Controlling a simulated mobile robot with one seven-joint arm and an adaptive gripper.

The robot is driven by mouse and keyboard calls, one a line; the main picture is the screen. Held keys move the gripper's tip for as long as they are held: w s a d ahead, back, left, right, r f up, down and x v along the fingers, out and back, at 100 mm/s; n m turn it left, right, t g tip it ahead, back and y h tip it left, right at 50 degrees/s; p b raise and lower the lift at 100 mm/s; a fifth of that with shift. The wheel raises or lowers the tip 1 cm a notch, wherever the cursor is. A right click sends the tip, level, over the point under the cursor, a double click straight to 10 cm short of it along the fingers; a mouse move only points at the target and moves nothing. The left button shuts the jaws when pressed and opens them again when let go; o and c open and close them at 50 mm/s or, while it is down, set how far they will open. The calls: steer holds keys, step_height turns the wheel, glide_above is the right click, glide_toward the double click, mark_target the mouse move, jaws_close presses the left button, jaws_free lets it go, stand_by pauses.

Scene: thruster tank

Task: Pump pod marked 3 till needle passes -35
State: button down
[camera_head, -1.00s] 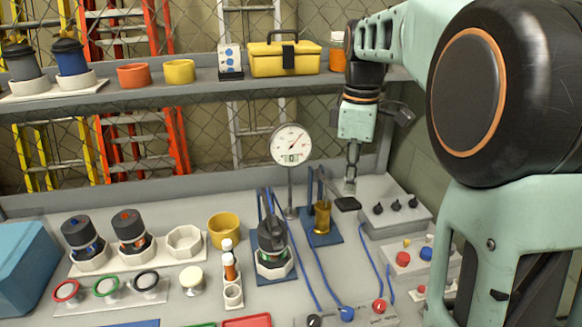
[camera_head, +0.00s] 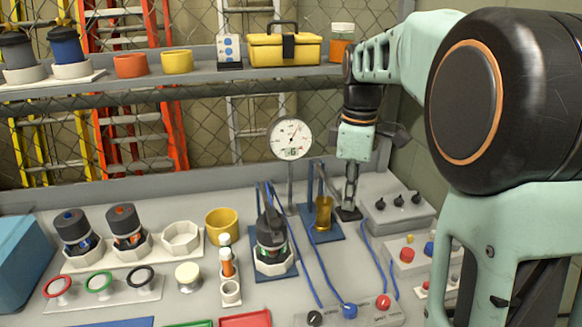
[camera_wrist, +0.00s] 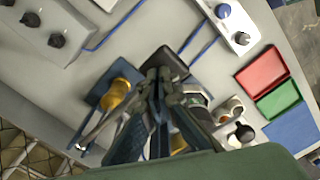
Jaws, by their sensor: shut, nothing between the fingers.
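The round white gauge (camera_head: 290,138) stands on a post at mid-bench, its needle pointing up and slightly right; its small display seems to read -6. A dark-capped pod (camera_head: 270,230) sits in a white holder on a blue plate; its mark is unreadable. Right of it, a brass pump cylinder (camera_head: 323,212) stands on another blue plate, also in the wrist view (camera_wrist: 116,95). The pump's black pad (camera_head: 349,214) lies under my gripper (camera_head: 350,206). My gripper is shut and empty, its tips at the pad, seemingly touching it; the wrist view shows the pad (camera_wrist: 166,62) just beyond the fingertips.
Two other pods (camera_head: 122,224) stand in a white rack at left beside an empty socket (camera_head: 181,238). A knob box (camera_head: 395,208) and a button box (camera_head: 420,250) stand close right of my gripper. Blue hoses (camera_head: 372,250) cross the bench. A shelf (camera_head: 200,78) runs behind.

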step_height(320, 180, down, 7)
steer(key=b, duration=0.4)
step_height(320, 180, up, 14)
steer(key=p, duration=1.2)
steer(key=shift+f+p, duration=0.25)
steer(key=shift+p, duration=0.05)
steer(key=shift+f, duration=0.1)
step_height(320, 180, down, 13)
steer(key=b, duration=0.9)
step_height(320, 180, up, 13)
steer(key=p, duration=1.2)
